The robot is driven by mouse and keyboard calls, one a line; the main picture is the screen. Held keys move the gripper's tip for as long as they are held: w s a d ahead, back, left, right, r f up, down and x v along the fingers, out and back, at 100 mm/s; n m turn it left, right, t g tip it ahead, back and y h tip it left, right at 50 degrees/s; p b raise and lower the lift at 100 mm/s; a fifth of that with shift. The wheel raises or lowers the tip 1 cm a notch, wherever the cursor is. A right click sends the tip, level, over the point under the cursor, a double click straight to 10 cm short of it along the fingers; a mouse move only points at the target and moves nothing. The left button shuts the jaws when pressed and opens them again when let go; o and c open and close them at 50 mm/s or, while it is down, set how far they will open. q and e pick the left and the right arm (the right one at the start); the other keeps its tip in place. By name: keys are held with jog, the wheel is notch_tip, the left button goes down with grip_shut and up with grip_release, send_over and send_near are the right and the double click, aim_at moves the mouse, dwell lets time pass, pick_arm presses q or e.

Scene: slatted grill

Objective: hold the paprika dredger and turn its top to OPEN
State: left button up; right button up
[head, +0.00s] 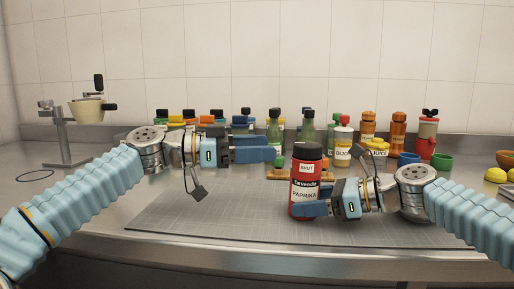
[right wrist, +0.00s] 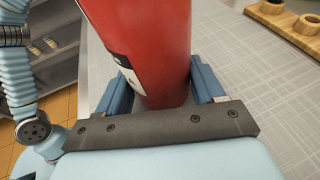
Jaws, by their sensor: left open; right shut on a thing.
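The paprika dredger (head: 305,190) is a red container with a dark top, standing upright right of centre in the head view. Its label reads PAPRIKA, and a small label near the top reads SHUT. My right gripper (head: 318,209) is shut on its lower body from the right. In the right wrist view the red body of the dredger (right wrist: 145,45) sits between the two blue fingers of my right gripper (right wrist: 165,90). My left gripper (head: 272,154) is open and empty, to the left of the dredger's top and apart from it.
A grey mat (head: 200,215) covers the steel counter's middle, with free room left of the dredger. Several bottles and jars (head: 342,140) line the back. A metal stand with a beige cup (head: 88,110) is at left. A wooden holder (right wrist: 285,15) lies behind the dredger.

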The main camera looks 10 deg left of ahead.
jog(key=o, duration=1.3)
jog(key=shift+c, duration=0.2)
